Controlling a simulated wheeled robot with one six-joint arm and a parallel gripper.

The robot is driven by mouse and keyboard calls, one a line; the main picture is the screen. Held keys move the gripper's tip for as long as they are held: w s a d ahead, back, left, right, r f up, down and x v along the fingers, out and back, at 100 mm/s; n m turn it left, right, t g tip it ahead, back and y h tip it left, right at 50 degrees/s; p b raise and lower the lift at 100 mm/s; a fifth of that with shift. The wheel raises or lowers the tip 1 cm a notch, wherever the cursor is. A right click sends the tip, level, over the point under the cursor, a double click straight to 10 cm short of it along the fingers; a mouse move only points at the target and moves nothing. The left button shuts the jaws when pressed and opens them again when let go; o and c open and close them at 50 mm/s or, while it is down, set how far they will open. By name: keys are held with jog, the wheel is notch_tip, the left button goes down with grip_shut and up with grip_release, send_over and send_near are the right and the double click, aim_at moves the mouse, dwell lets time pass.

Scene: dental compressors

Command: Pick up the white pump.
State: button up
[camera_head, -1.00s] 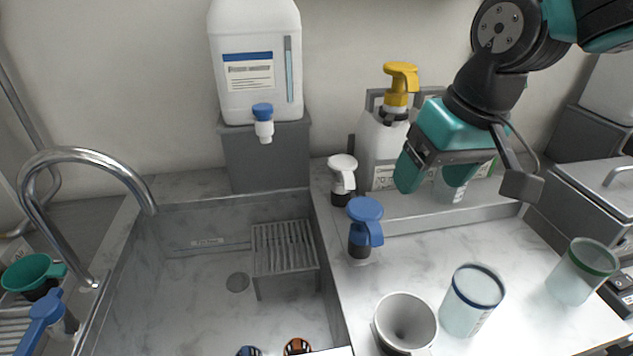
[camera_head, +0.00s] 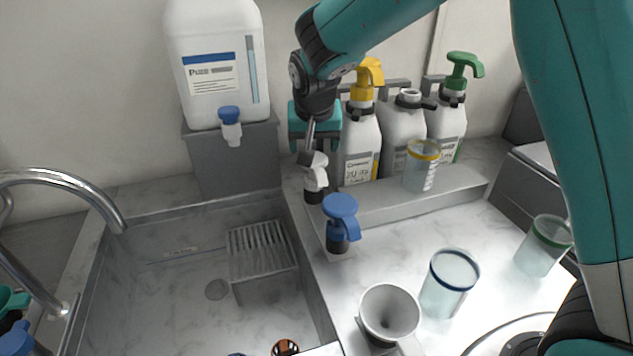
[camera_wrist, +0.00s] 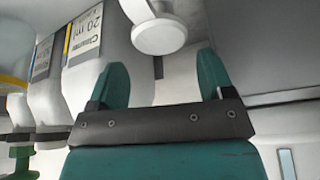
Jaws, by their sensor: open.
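The white pump (camera_head: 315,178) stands upright on the ledge behind the sink's right corner, with a dark collar below its white head. My gripper (camera_head: 316,145) is just above and behind it in the head view, and a dark part of my gripper covers some of the pump's top. In the wrist view, the pump's round white head (camera_wrist: 158,36) shows beyond my two teal fingers (camera_wrist: 162,78), roughly in line with the gap between them. The fingers are apart with nothing between them. Whether they touch the pump cannot be seen.
A blue pump (camera_head: 340,222) stands close in front. Bottles with a yellow pump (camera_head: 366,76) and a green pump (camera_head: 460,66) stand to the right, with an open bottle (camera_head: 402,125) between. A white canister (camera_head: 215,65) stands left on a grey block. The sink (camera_head: 180,290) is front left.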

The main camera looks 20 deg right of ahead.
aim_at(314, 161)
jog(key=shift+p+x, duration=0.65)
jog(key=shift+x, duration=2.85)
jog(key=c, duration=0.8)
jog(key=shift+r, duration=0.1)
jog(key=shift+c, duration=0.2)
